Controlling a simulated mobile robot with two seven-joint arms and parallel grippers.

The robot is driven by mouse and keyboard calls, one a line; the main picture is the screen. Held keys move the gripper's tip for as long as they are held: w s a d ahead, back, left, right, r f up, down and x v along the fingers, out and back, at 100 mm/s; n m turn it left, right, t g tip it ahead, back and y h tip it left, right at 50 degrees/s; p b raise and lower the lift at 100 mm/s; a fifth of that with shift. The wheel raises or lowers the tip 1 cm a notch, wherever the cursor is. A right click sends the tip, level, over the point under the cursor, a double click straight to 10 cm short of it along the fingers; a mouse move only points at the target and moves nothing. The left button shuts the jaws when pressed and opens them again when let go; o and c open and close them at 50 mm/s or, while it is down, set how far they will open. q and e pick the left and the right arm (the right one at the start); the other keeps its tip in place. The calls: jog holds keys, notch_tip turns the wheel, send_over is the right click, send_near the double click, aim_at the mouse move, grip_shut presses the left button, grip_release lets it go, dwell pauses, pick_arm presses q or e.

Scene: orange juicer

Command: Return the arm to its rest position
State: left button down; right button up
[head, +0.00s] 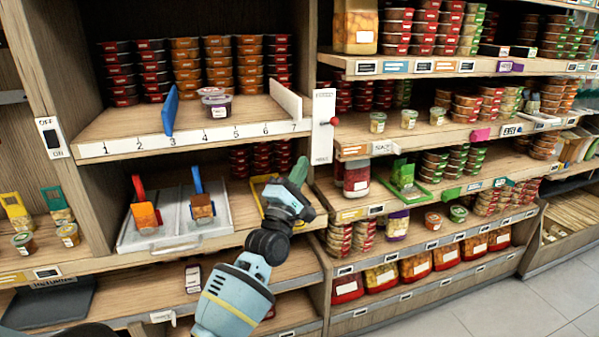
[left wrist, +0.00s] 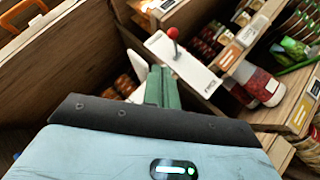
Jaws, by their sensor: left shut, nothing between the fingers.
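My left arm comes up from the bottom of the head view in light blue and black. Its gripper (head: 299,168) has green fingers pointing up, in front of the shelf divider and below the white lever plate. The fingers are together with nothing between them. In the left wrist view the green fingers (left wrist: 162,86) also show shut, with the wooden divider behind them. No right gripper shows in either view.
A white plate with a red-knobbed lever (head: 323,126) is fixed to the divider just above my gripper. A yellow-framed tray (head: 257,190) is beside the gripper. Stocked shelves fill the right; the floor (head: 540,275) is clear.

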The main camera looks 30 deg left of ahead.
pick_arm(q)
jog(key=shift+s+d+f, duration=0.1)
jog(key=shift+s, duration=0.25)
pick_arm(e)
jog(key=shift+f, duration=0.1)
